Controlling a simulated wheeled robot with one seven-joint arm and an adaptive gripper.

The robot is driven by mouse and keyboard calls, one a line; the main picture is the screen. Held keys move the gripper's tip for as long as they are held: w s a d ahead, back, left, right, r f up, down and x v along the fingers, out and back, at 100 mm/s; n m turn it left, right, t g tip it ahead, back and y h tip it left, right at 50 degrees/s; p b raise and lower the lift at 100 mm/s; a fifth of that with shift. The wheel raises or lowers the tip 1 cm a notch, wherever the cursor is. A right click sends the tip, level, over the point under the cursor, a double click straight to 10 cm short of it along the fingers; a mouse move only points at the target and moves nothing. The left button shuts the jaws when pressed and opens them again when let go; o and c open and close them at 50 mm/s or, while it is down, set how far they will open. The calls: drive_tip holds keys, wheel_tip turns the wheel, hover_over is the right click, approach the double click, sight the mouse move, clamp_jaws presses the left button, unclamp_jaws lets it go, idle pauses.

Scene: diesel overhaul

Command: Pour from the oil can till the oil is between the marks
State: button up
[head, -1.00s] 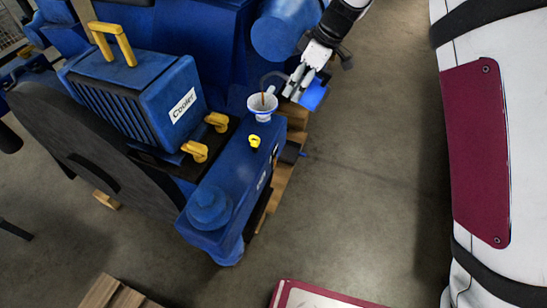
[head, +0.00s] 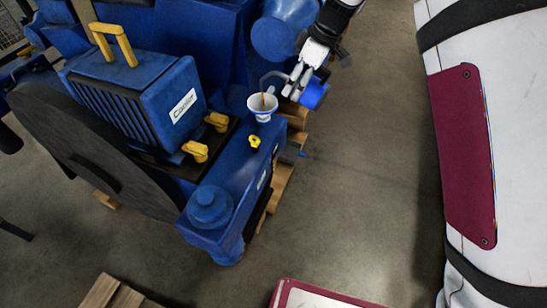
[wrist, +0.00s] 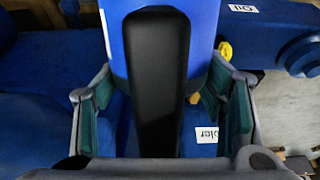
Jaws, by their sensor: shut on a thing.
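The blue oil can (head: 315,96) is gripped by my gripper (head: 299,80) at the right of the engine. Its thin grey spout (head: 270,75) reaches left over a white and blue funnel (head: 262,112). A thin brown stream of oil (head: 263,99) falls from the spout into the funnel. In the wrist view, the can's blue body and black strip (wrist: 157,80) stand between my gripper's fingers (wrist: 160,112). A yellow dipstick handle (head: 254,141) sits on the blue block below the funnel. The oil level and marks cannot be seen.
The blue engine has a box labelled "Cooler" (head: 150,95) with yellow handles and a round blue cap (head: 209,205). Wooden pallet boards (head: 284,178) show under its right edge. A red-rimmed panel (head: 320,297) lies at the bottom. Bare floor (head: 370,180) lies to the right.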

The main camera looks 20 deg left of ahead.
idle(0.5)
drive_tip(key=shift+a+r, duration=0.15)
drive_tip(key=shift+r, duration=0.05)
drive_tip(key=shift+a+r+h, duration=0.15)
drive_tip(key=shift+r+h, duration=0.1)
drive_tip(key=shift+h, duration=0.25)
idle(1.7)
drive_tip(key=shift+r, duration=0.1)
drive_tip(key=shift+a, duration=0.1)
idle(1.0)
drive_tip(key=shift+a+r+h, duration=0.15)
drive_tip(key=shift+h, duration=0.15)
drive_tip(key=shift+w, duration=0.1)
idle(0.7)
